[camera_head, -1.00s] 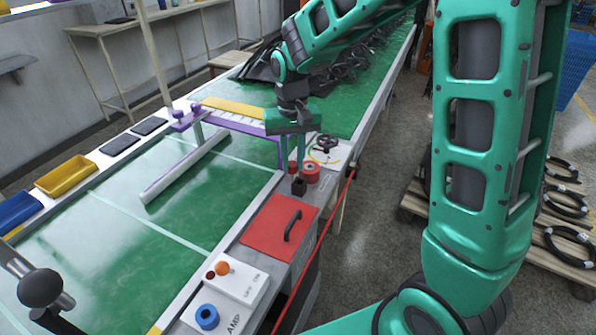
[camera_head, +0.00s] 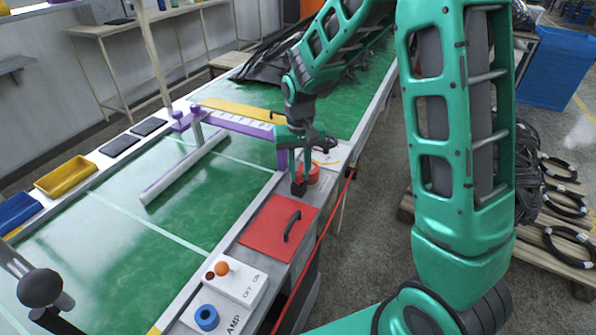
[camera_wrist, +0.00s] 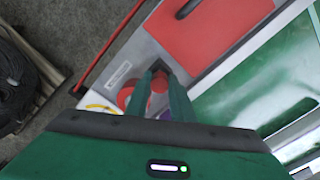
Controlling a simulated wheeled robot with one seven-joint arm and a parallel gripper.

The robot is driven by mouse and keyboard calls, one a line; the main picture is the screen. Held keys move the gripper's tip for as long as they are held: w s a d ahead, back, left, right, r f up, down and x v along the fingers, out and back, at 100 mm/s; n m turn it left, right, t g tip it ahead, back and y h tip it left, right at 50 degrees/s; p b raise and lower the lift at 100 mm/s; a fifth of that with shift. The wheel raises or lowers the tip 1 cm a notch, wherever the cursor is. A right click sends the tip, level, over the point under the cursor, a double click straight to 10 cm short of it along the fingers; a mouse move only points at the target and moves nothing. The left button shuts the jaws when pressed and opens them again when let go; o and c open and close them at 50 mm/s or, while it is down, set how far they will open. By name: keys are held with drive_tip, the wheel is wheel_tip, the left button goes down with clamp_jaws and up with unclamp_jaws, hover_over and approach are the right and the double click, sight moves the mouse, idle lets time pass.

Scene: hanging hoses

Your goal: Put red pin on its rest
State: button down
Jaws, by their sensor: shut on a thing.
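My gripper (camera_head: 299,188) points down over the near side rail of the table, just beyond the red plate. In the wrist view my gripper (camera_wrist: 160,70) has its dark fingertips close together, with a small red piece (camera_wrist: 159,85) between the fingers, which looks like the red pin. The pin is mostly hidden by the fingers in the head view. A red round part (camera_head: 313,173) stands right beside the fingers on the rail; it also shows in the wrist view (camera_wrist: 126,97). I cannot tell whether this is the pin's rest, or whether the pin touches anything below.
A red plate with a black handle (camera_head: 268,228) lies in front of my gripper. A switch box with an orange knob (camera_head: 238,280) and a blue ring (camera_head: 207,317) are nearer. A purple gate (camera_head: 240,124) stands behind left. The green table (camera_head: 120,220) is mostly clear.

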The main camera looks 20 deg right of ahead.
sight(299, 175)
drive_tip(key=shift+f, duration=0.25)
drive_tip(key=c, duration=1.5)
unclamp_jaws()
drive_tip(key=shift+c, duration=0.2)
drive_tip(key=shift+r, duration=0.1)
wheel_tip(299, 175, up, 12)
drive_tip(key=s+d+r+m, duration=0.2)
drive_tip(key=s+d+r, duration=0.1)
drive_tip(key=s+d, duration=0.95)
drive_tip(key=s+d+f+m, duration=0.1)
drive_tip(key=s+d, duration=0.1)
drive_tip(key=s, duration=0.7)
drive_tip(key=s+d+f+m, duration=0.1)
drive_tip(key=s+d, duration=0.2)
drive_tip(key=s, duration=0.7)
drive_tip(key=shift+s+m, duration=0.2)
drive_tip(key=shift+m, duration=0.1)
